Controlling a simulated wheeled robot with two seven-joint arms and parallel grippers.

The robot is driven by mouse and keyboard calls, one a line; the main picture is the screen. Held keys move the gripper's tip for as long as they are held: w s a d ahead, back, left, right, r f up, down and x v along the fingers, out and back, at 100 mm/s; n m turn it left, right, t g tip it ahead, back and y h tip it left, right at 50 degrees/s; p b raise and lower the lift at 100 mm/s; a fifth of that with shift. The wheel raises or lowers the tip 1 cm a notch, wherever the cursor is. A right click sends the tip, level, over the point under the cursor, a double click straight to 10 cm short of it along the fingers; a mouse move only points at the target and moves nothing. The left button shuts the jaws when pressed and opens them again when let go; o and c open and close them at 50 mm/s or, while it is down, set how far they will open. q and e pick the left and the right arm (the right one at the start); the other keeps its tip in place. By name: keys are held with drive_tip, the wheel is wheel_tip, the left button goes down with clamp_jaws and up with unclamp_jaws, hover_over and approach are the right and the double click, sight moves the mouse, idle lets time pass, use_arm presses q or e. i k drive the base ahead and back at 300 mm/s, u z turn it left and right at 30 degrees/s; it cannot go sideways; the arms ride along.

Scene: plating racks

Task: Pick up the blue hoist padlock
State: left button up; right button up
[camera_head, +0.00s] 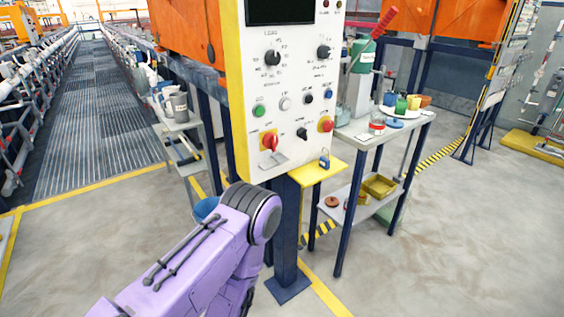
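A small blue padlock (324,161) stands on a small yellow shelf (312,175) at the lower right of a control panel (286,95). It seems upright, with its shackle on top. A purple arm of mine comes in from the lower left and bends in front of the panel's post. Its elbow is left of and below the padlock, apart from it. No gripper fingers show; the end of this arm is hidden or out of frame. My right gripper is not in view.
The panel has a red rotary switch (269,142) and several buttons. A grey two-tier table (371,141) with cups and trays stands right of the shelf. A cart with grey jugs (177,106) stands left. The floor at the right front is clear.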

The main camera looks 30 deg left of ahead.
sight(325, 164)
drive_tip(key=z, duration=0.65)
drive_tip(key=i, duration=2.9)
drive_tip(key=u, duration=1.7)
